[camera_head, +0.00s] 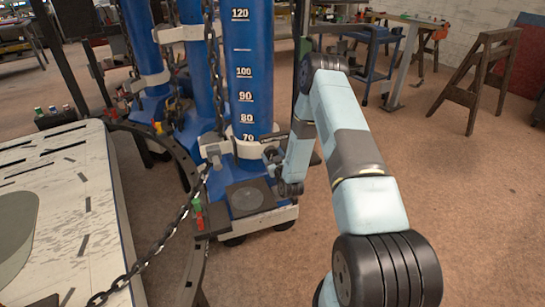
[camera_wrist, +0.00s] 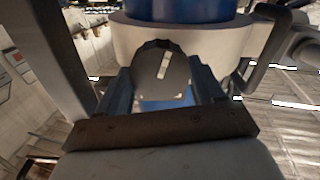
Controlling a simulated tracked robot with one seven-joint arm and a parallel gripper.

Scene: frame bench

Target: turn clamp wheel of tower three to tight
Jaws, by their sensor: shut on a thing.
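The nearest blue tower (camera_head: 248,60) carries a printed height scale and a white collar (camera_head: 247,148) low down. The collar also shows in the wrist view (camera_wrist: 225,45), around the blue column. A dark round clamp wheel (camera_wrist: 150,68) with a pale, nearly upright mark is in front of the collar in the wrist view. My gripper (camera_wrist: 161,78) is shut on this wheel, one finger on each side. In the head view my gripper (camera_head: 272,155) is at the collar's right side, and the wheel cannot be made out there. No tower number is readable.
Two more blue towers (camera_head: 198,70) (camera_head: 142,45) stand behind to the left. A chain (camera_head: 160,240) hangs across the front left, beside a pale marked table (camera_head: 75,190). A wooden trestle (camera_head: 480,75) stands at the back right. The floor on the right is clear.

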